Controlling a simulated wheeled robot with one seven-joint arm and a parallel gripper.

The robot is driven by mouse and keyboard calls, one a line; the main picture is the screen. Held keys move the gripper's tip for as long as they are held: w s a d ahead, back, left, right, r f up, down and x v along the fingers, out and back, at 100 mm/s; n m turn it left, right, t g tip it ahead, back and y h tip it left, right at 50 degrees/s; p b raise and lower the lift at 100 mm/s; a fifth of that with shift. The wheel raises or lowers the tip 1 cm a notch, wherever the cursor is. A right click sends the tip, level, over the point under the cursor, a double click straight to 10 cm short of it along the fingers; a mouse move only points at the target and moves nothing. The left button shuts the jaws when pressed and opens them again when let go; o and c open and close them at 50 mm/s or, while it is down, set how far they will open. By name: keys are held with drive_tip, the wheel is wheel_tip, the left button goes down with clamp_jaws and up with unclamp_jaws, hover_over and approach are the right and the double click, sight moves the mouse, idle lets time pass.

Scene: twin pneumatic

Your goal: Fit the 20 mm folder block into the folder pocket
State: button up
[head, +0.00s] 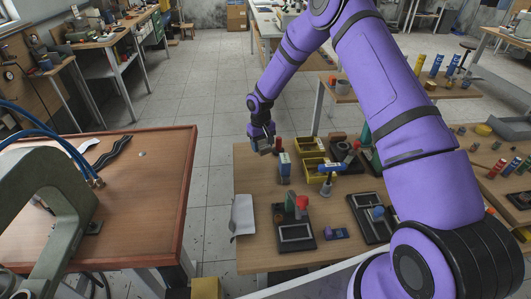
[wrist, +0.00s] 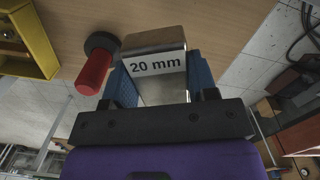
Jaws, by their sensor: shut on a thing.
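The 20 mm folder block (wrist: 158,92) is a silver metal block with a "20 mm" label, close up in the wrist view. My gripper (wrist: 160,76) is shut on it, with a blue finger on each side. In the head view my gripper (head: 264,148) is over the far left corner of the wooden table (head: 254,185); the block is too small there to make out clearly. I cannot tell for certain which fixture holds the folder pocket. Dark fixtures with pale plates stand at the table's front, one left (head: 295,233) and one right (head: 370,212).
A red-handled tool with a dark round end (wrist: 94,73) is beside the block in the wrist view. Yellow bins (head: 311,169) and a blue-and-white upright piece (head: 284,167) stand near my gripper. A brown-topped bench (head: 150,190) is left, across a floor gap.

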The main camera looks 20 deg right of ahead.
sight(262, 158)
drive_tip(key=shift+f, duration=2.2)
drive_tip(key=o, duration=1.1)
drive_tip(key=shift+f, duration=0.15)
